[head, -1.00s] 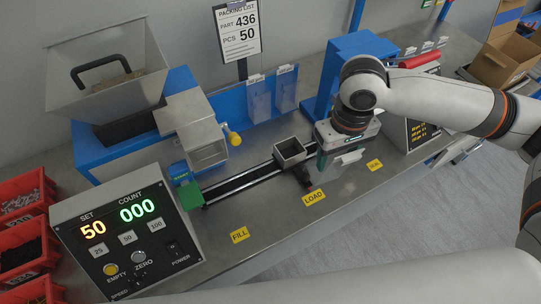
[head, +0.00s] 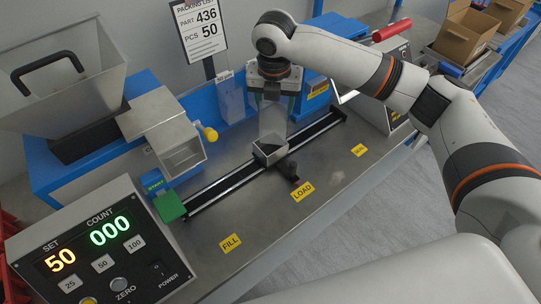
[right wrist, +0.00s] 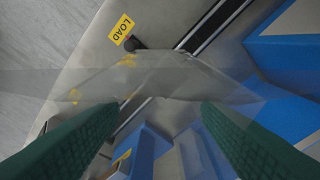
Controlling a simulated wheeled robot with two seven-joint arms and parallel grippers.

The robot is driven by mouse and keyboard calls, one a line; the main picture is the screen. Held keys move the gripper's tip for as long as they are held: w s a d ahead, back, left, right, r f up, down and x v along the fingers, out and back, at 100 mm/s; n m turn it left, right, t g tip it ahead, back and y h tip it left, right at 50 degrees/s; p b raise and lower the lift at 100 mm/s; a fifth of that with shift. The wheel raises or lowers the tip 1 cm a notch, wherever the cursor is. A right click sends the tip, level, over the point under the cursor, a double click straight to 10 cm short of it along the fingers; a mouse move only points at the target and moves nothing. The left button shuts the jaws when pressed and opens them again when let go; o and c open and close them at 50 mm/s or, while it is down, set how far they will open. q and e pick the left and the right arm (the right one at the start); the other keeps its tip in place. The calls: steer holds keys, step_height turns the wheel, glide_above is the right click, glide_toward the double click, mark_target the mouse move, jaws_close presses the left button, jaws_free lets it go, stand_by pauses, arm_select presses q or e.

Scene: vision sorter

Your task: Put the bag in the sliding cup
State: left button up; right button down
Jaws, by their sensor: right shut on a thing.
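My right gripper (head: 273,98) is shut on a clear bag (head: 272,122), which hangs upright below the fingers. In the right wrist view the see-through bag (right wrist: 150,82) spans the space between the green fingers (right wrist: 160,108). The sliding cup (head: 267,158), a small grey open box with a dark knob (head: 287,167) on its front, sits on the rail near the LOAD label. The bag's lower end meets the cup's back part in the head view; I cannot tell whether it is inside or just above. My left gripper is not in view.
The dark rail (head: 228,182) runs from the green block (head: 170,206) to the right behind the LOAD label (head: 302,190). A metal chute (head: 180,155) stands left of the cup. A blue rack holds another bag (head: 230,100) behind. The front bench top is clear.

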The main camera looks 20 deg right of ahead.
steer(key=w+f+n+y, duration=0.1)
steer(key=w+f+n, duration=0.3)
steer(key=f+n, duration=0.5)
steer(key=shift+f+y+b, duration=0.3)
steer(key=shift+f+b, duration=0.1)
steer(key=shift+f, duration=1.1)
steer(key=shift+s+f, duration=0.1)
steer(key=shift+c, duration=2.2)
jaws_free()
steer(key=r, duration=0.4)
steer(key=s+r, duration=0.1)
steer(key=r, duration=0.3)
steer(key=s+r, duration=0.1)
steer(key=r, duration=0.3)
steer(key=shift+d, duration=0.35)
